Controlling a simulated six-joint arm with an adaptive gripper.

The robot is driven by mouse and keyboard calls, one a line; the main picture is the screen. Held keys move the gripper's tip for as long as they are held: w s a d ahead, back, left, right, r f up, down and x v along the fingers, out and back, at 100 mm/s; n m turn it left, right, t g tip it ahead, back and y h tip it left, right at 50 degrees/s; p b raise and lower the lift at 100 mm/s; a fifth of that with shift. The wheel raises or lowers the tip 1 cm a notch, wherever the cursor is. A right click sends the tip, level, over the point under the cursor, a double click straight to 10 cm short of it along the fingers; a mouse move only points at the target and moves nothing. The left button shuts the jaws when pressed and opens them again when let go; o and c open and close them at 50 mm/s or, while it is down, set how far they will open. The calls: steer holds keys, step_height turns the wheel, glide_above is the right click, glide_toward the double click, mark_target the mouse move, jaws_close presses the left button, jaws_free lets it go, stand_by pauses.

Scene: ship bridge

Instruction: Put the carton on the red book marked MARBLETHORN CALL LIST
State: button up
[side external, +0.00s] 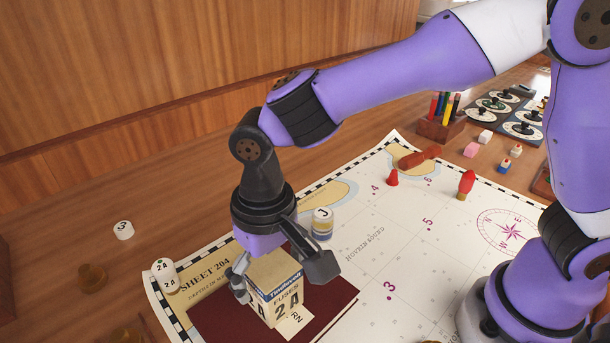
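The carton (281,302) is a cream box with a blue band, marked FUSES 2A. It stands upright over the dark red book (217,313) and seems to rest on it, though its base contact is not clear. A pale label (297,319) ending in "RN" shows beside the carton's foot; the rest of the title is hidden. My gripper (278,273) points down over the carton, one finger on its left side and one on its right. I cannot tell whether both fingers touch it.
The book lies on a chart (385,240). A white cylinder marked J (322,222) stands close behind my gripper. A 2A cylinder (165,275) stands left of the book. Red pieces (466,182) and a pen holder (440,125) are farther back. The chart's middle is mostly clear.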

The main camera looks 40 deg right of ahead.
stand_by(0.3)
step_height(320, 180, up, 12)
steer(key=s+d+f+t, duration=0.1)
steer(key=s+d+t, duration=0.1)
steer(key=d, duration=0.8)
steer(key=s+d+f+t, duration=0.1)
steer(key=s+d+t, duration=0.2)
steer(key=d, duration=0.8)
steer(key=shift+s+t, duration=0.3)
steer(key=shift+s, duration=0.3)
